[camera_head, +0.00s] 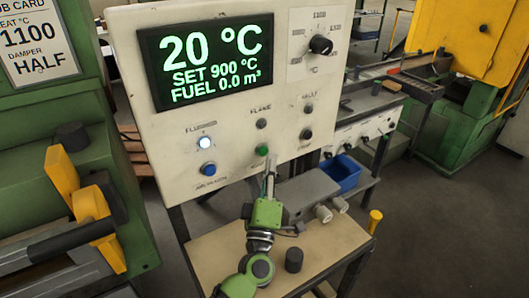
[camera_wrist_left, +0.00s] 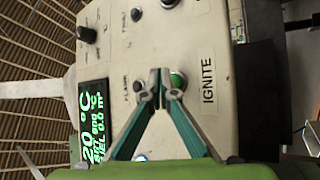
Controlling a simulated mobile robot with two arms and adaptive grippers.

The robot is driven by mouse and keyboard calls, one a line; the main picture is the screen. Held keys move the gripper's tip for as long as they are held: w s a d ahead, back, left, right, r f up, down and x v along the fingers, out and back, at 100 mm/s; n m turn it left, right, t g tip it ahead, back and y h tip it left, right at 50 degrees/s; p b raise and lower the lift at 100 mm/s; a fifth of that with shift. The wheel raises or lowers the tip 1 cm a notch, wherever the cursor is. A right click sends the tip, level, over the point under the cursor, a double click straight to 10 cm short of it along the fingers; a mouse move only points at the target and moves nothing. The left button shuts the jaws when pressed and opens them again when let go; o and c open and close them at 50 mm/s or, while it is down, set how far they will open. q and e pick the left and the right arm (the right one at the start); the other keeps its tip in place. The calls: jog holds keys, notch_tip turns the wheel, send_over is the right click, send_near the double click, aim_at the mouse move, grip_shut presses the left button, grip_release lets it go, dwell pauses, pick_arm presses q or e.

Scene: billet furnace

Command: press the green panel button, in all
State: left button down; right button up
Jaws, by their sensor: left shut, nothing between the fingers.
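The green button (camera_head: 262,150) is on the lower part of the cream control panel (camera_head: 230,120). In the left wrist view the green button (camera_wrist_left: 178,79) sits beside the label IGNITE. My left gripper (camera_head: 270,160) points up at the panel with its fingers shut and empty. Its tips are just below and right of the green button in the head view. In the left wrist view the left gripper's tips (camera_wrist_left: 161,82) are right beside the button and partly cover its edge. I cannot tell whether they touch it. My right gripper is out of view.
The display (camera_head: 205,60) reads 20 °C, SET 900 °C, FUEL 0.0 m³. A lit white lamp (camera_head: 204,143) and a blue button (camera_head: 208,169) are left of the green button. A dark knob (camera_head: 321,44) is at upper right. A blue bin (camera_head: 342,172) stands behind the small table.

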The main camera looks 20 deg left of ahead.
pick_arm(q)
jog(key=shift+w+a, duration=0.1)
jog(key=shift+w+a, duration=0.2)
jog(key=shift+a, duration=0.05)
dwell(0.3)
jog(key=shift+w+a, duration=0.25)
jog(key=shift+a, duration=0.1)
dwell(0.7)
jog(key=shift+r, duration=0.1)
jog(key=shift+s+d, duration=0.55)
jog(key=shift+d, duration=0.1)
jog(key=s+d, duration=0.1)
jog(key=d, duration=0.1)
jog(key=s+d+p, duration=0.1)
jog(key=s+d, duration=0.1)
dwell(0.6)
